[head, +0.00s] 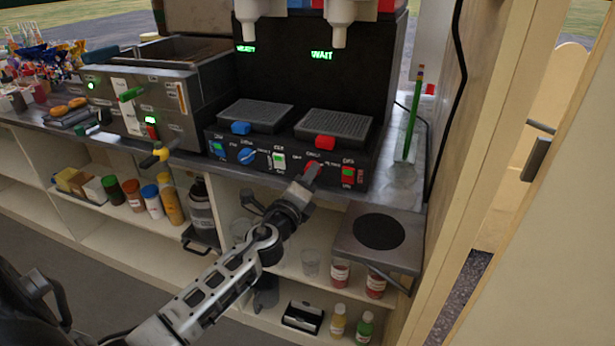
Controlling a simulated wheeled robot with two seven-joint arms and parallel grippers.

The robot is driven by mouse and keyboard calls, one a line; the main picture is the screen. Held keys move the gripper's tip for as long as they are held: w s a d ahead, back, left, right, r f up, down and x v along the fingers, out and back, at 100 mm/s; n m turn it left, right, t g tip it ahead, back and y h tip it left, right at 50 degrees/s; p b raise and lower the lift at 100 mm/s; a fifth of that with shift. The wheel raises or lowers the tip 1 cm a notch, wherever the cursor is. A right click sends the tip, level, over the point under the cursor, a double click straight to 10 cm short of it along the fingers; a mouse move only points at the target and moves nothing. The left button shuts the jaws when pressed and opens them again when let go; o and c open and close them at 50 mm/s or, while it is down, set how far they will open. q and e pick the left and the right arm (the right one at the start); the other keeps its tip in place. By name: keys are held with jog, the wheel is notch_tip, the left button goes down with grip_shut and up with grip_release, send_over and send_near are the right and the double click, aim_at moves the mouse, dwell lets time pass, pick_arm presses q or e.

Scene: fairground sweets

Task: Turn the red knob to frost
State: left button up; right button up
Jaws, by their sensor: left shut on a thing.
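The slush machine (390,95) stands on the counter with a black front panel. Its red knob (312,167) sits right of the middle of the panel, with small printed labels around it that are too small to read surely. My left gripper (306,183) reaches up from below and is shut on the red knob, hiding part of it. The knob's exact pointing direction is hard to tell. A blue knob (247,155) is on the left of the panel. Green display text reads WAIT (322,55) above the right drip tray. My right gripper is not in view.
Shelves below hold jars, bottles and glasses. A metal machine with levers (140,110) stands left.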

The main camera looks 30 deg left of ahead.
pick_arm(q)
jog(key=shift+m, duration=0.6)
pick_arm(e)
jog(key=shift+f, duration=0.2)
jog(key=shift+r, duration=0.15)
pick_arm(q)
jog(key=o, duration=1)
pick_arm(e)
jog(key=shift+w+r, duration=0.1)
pick_arm(q)
jog(key=shift+s, duration=0.15)
jog(key=b+v, duration=0.3)
jog(key=v, duration=1.2)
jog(key=shift+s, duration=0.35)
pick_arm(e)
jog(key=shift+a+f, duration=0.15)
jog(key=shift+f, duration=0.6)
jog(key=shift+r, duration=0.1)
